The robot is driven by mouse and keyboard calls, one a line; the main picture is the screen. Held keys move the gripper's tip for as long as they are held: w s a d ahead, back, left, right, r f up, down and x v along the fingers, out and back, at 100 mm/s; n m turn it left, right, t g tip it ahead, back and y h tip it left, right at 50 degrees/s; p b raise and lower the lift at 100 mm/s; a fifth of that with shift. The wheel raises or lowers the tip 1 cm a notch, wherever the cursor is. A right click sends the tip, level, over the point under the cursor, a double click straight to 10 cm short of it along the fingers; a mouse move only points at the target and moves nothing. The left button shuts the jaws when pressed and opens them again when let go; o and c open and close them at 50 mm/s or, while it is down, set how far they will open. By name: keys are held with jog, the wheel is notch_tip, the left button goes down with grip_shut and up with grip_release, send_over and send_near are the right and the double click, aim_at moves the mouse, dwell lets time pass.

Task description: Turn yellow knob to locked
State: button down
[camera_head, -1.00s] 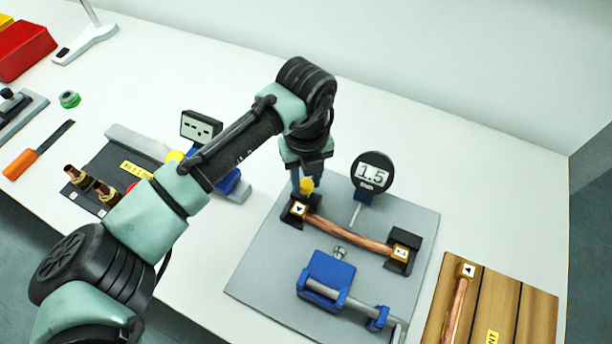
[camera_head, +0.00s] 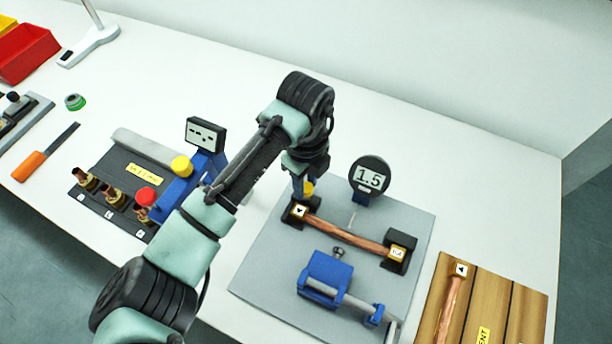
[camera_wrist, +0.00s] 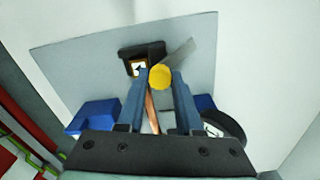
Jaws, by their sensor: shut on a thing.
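The yellow knob (camera_head: 308,188) is at the left end of the grey plate's fixture, beside the black block (camera_head: 296,213) that holds one end of a copper cable (camera_head: 345,235). My gripper (camera_head: 302,190) reaches down onto the knob from above. In the wrist view the yellow knob (camera_wrist: 160,77) sits between the two blue fingertips, and the gripper is shut on it. A grey lever-like strip (camera_wrist: 178,54) extends beside the knob toward the upper right. No locked marking is legible.
A round gauge (camera_head: 370,178) reading 1.5 stands just right of the gripper. A blue clamp (camera_head: 327,279) is in front. At left, a station has another yellow knob (camera_head: 181,167) and a red one (camera_head: 146,197). A wooden board (camera_head: 500,300) lies at right.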

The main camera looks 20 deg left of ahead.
jog(key=n+p, duration=0.2)
jog(key=n, duration=0.2)
jog(key=shift+r, duration=0.15)
jog(key=n+p, duration=0.2)
jog(key=n, duration=0.1)
jog(key=n+p, duration=0.2)
jog(key=n, duration=0.2)
jog(key=shift+p, duration=0.4)
jog(key=n+p, duration=0.2)
jog(key=n, duration=0.2)
jog(key=shift+s+n, duration=0.1)
jog(key=shift+n, duration=0.2)
jog(key=n+p, duration=0.2)
jog(key=n, duration=0.1)
jog(key=shift+d+n, duration=0.1)
jog(key=shift+n, duration=0.3)
jog(key=n+p, duration=0.1)
jog(key=n, duration=0.6)
jog(key=shift+p, duration=0.35)
jog(key=shift+n, duration=1.7)
